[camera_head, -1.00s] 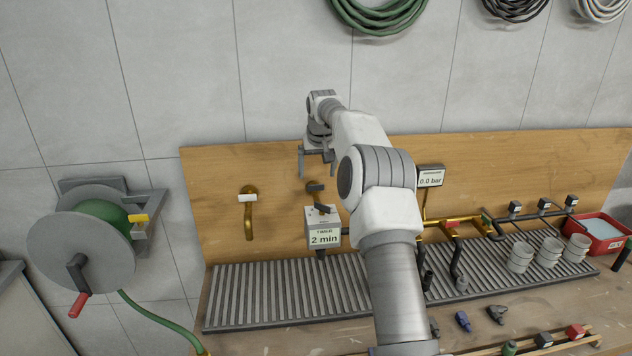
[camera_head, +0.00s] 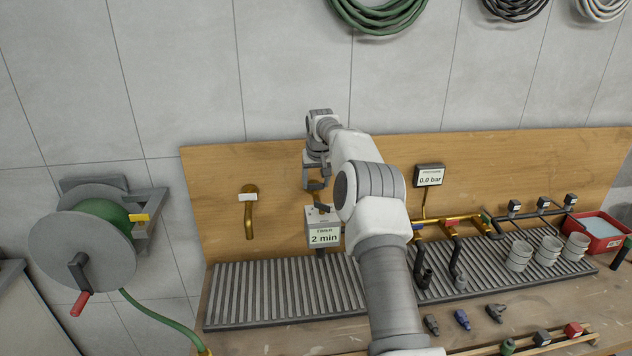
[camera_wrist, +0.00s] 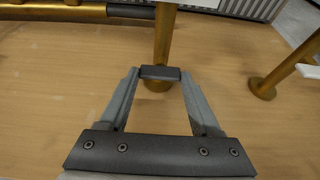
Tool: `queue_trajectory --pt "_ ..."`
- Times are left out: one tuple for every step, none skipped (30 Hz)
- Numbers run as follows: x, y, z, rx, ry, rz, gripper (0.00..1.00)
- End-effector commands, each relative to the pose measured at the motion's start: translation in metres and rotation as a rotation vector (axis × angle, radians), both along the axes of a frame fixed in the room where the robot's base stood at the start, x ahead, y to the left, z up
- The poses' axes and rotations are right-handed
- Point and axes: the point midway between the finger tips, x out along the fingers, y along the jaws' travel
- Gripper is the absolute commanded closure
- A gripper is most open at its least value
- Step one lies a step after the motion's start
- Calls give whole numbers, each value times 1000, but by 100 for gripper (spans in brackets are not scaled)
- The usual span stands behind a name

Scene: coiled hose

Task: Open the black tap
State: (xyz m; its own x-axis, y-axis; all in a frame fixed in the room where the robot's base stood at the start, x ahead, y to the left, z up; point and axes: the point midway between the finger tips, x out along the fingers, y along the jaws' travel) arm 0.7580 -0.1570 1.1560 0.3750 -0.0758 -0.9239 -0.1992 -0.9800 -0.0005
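The black tap handle (camera_wrist: 160,73) sits on a brass tap (camera_wrist: 163,35) that comes out of the wooden board. In the wrist view the handle lies between the tips of my gripper (camera_wrist: 160,76), one finger on each side. The fingers are spread apart and very close to the handle's ends; I cannot tell whether they touch it. In the head view my gripper (camera_head: 316,184) is down at this tap, just above the timer box (camera_head: 323,227), and hides most of the handle.
A brass tap with a white handle (camera_head: 248,197) stands to the left. A grey slatted drain (camera_head: 285,293) lies below. A pressure gauge reading 0.0 bar (camera_head: 429,176) and brass pipes are to the right. A hose reel (camera_head: 85,240) stands at far left.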

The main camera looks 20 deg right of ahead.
Motion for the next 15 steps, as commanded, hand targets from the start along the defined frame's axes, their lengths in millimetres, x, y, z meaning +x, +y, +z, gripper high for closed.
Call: queue_trajectory --pt "0 0 0 0 0 0 61" --pt "0 0 0 -1 0 0 66" --pt "0 0 0 -1 0 0 73" --pt "0 0 0 -1 0 0 79" --pt "0 0 0 -1 0 0 84" --pt "0 0 0 -1 0 0 91" --pt "0 0 0 -1 0 0 91" --pt "0 0 0 -1 0 1 91" --pt "0 0 1 -1 0 2 91" --pt "0 0 1 -1 0 4 91" --pt "0 0 1 0 0 6 91" --pt "0 -1 1 -1 1 13 91" --pt "0 -1 1 0 0 19 91" --pt "0 -1 2 0 1 26 91" --pt "0 -1 2 0 0 38 91"
